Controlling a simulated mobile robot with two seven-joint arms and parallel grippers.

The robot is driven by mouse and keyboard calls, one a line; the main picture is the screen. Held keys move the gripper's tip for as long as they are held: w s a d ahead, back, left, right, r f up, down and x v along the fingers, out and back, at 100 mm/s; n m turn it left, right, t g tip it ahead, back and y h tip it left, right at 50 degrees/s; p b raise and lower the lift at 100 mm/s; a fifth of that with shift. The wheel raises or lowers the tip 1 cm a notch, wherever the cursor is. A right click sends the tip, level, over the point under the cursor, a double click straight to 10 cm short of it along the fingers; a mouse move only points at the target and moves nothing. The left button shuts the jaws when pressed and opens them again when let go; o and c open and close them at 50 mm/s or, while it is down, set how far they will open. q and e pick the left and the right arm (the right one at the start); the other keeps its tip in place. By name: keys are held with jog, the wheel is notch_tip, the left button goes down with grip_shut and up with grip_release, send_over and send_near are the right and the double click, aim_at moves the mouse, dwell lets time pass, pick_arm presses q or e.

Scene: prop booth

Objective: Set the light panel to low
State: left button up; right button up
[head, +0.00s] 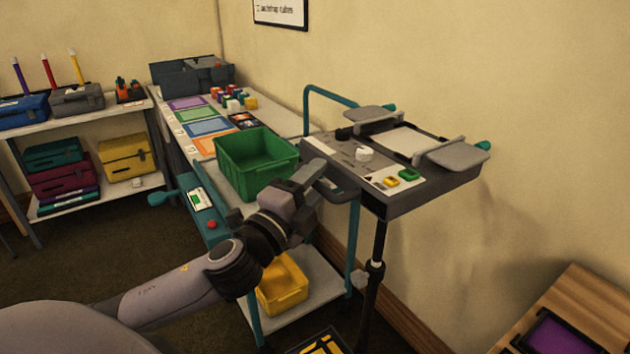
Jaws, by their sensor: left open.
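The light panel (420,192) is a dark grey box on a black stand at the right of the head view. Its top carries a white knob (363,154), a yellow button (391,181) and a green button (409,174). Light grey flaps stand at its far and right sides around a pale plate (412,141). The knob's exact setting is too small to read. My left gripper (331,178) is open and empty, close to the panel's left front edge and short of the knob. Whether it touches the panel I cannot tell. My right gripper is out of view.
A teal-framed cart stands behind my left arm, with a green bin (256,163) on top and a yellow bin (283,284) below. A long table with coloured mats (207,127) and small cubes runs behind. A wooden table (590,300) is at lower right.

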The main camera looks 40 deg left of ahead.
pick_arm(q)
grip_shut()
notch_tip(320, 180, down, 16)
jog(key=b, duration=1.2)
grip_release()
jog(key=shift+r, duration=0.1)
jog(key=shift+r, duration=0.1)
